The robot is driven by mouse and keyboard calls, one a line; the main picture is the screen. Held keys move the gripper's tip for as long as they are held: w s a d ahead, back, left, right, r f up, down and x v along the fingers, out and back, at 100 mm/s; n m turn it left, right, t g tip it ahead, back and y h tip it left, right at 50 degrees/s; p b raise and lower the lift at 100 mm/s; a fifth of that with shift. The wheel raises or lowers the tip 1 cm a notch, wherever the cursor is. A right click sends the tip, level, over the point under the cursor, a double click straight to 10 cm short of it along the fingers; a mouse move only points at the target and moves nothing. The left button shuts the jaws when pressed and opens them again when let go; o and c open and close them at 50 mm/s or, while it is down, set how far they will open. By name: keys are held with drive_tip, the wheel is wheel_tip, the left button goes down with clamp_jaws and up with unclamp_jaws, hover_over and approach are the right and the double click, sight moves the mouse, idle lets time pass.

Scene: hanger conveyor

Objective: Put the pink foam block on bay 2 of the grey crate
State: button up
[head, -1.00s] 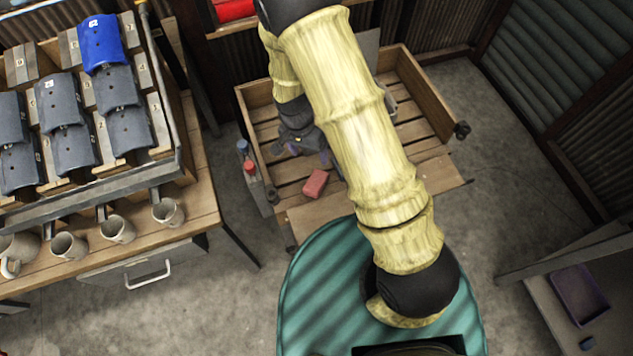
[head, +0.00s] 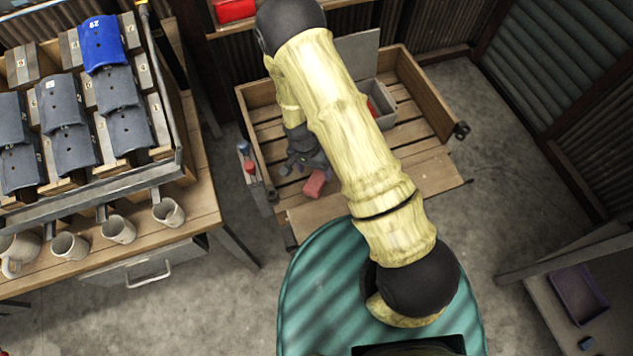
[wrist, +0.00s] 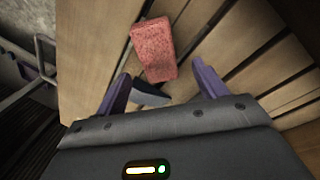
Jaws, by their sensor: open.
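The pink foam block (head: 316,184) lies on the slatted floor of a wooden box, near its front side. It also shows in the wrist view (wrist: 153,50), just beyond my fingertips. My gripper (head: 300,168) is open and close to the block, and the block is not between the fingers. Its purple fingers stand wide apart in the wrist view (wrist: 160,85). A grey crate (head: 387,90) with a raised lid stands at the back right of the wooden box. Something red shows inside it. My arm hides part of it, and its bays cannot be made out.
A small dark blue-grey piece (wrist: 148,94) lies near the fingers. Bottles (head: 247,160) stand outside the box's left wall. A bench (head: 205,205) with mugs and a rack is at left. A purple tray (head: 578,295) is at right.

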sight(316, 180)
drive_tip(key=f, duration=0.3)
drive_tip(key=shift+s+d+f, duration=0.25)
drive_tip(key=shift+s+d, duration=0.05)
drive_tip(key=shift+s, duration=0.1)
drive_tip(key=shift+f, duration=0.4)
drive_tip(key=shift+f, duration=0.25)
idle(0.3)
drive_tip(key=c, duration=1.1)
drive_tip(key=shift+r, duration=0.1)
wheel_tip(316, 180, up, 10)
drive_tip(key=shift+r, duration=0.2)
